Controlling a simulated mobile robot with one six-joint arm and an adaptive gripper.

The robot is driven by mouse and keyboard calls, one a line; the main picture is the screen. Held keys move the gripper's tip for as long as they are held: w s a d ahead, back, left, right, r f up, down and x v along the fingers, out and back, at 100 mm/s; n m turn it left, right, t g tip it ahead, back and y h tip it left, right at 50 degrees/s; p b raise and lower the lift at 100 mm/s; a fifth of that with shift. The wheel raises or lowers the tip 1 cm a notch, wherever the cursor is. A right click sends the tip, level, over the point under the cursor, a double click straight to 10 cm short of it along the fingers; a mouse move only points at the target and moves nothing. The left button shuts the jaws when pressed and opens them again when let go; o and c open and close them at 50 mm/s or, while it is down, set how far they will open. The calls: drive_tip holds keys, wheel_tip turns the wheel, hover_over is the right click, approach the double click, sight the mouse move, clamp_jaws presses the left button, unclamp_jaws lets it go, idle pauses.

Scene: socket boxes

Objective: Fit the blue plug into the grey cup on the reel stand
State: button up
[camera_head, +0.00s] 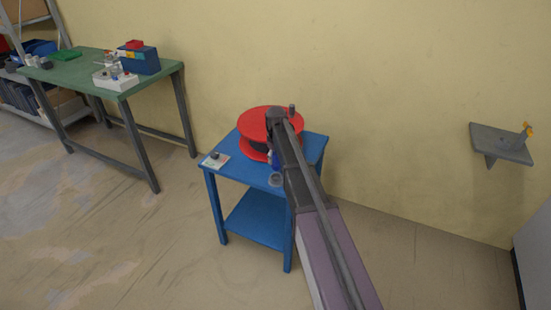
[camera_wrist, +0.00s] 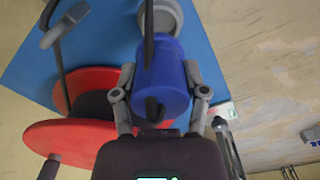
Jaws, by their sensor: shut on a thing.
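The blue plug (camera_wrist: 172,88) is between the two fingers of my gripper (camera_wrist: 160,72), which is shut on it. In the head view a small part of the blue plug (camera_head: 275,161) shows beside my arm, above the stand top. The grey cup (camera_wrist: 172,16) is just beyond the plug's far end in the wrist view, partly hidden by the plug and a dark bar. In the head view the grey cup (camera_head: 275,180) is at the front of the blue reel stand (camera_head: 258,176). I cannot tell whether plug and cup touch.
A red reel (camera_head: 256,121) stands on the stand close to my gripper. A small card with a dark item (camera_head: 214,160) lies at the stand's left corner. A green workbench (camera_head: 75,75) is at the left, and a grey wall shelf (camera_head: 497,144) at the right.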

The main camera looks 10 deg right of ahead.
sight(276, 167)
drive_tip(key=shift+f+b, duration=1.25)
drive_tip(key=shift+f, duration=0.25)
drive_tip(key=shift+s+f+b, duration=0.1)
drive_tip(key=shift+f+b, duration=0.4)
drive_tip(key=shift+f+b, duration=0.35)
drive_tip(key=shift+f, duration=0.3)
drive_tip(key=shift+f+b, duration=0.5)
drive_tip(key=shift+b, duration=0.25)
drive_tip(key=o, duration=1.2)
drive_tip(key=shift+o, duration=0.2)
drive_tip(key=shift+r, duration=0.15)
wheel_tip(276, 167, up, 7)
drive_tip(key=p, duration=0.7)
